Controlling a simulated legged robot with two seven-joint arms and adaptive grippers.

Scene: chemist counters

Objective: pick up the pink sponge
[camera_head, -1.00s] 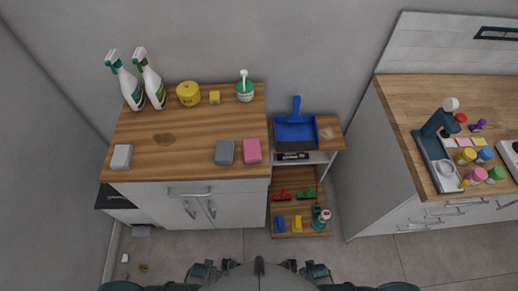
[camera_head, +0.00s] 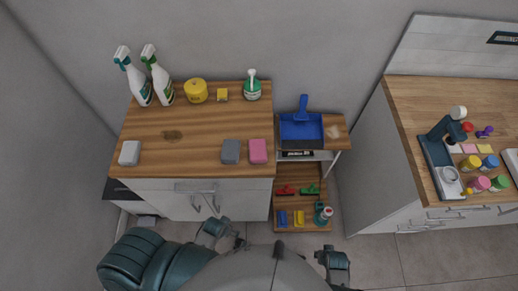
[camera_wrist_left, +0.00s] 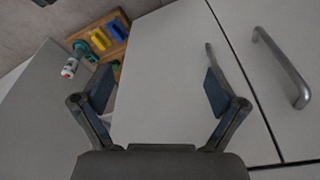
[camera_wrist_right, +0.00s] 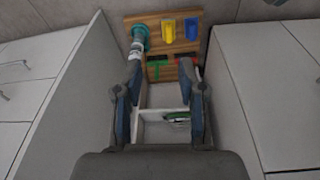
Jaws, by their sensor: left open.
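The pink sponge (camera_head: 258,151) lies on the wooden counter top near its front right corner, just right of a dark grey sponge (camera_head: 231,152). My left gripper (camera_head: 222,232) is in front of the cabinet, below the counter edge and apart from the sponge. In the left wrist view it (camera_wrist_left: 158,92) is open and empty, facing the white cabinet door. My right gripper (camera_head: 332,256) is low at the right, in front of the shelf. In the right wrist view its fingers (camera_wrist_right: 162,88) stand apart with nothing between them. Neither wrist view shows the pink sponge.
A light grey sponge (camera_head: 129,153) lies at the counter's left front. A blue dustpan (camera_head: 301,126) is on the shelf unit to the right.

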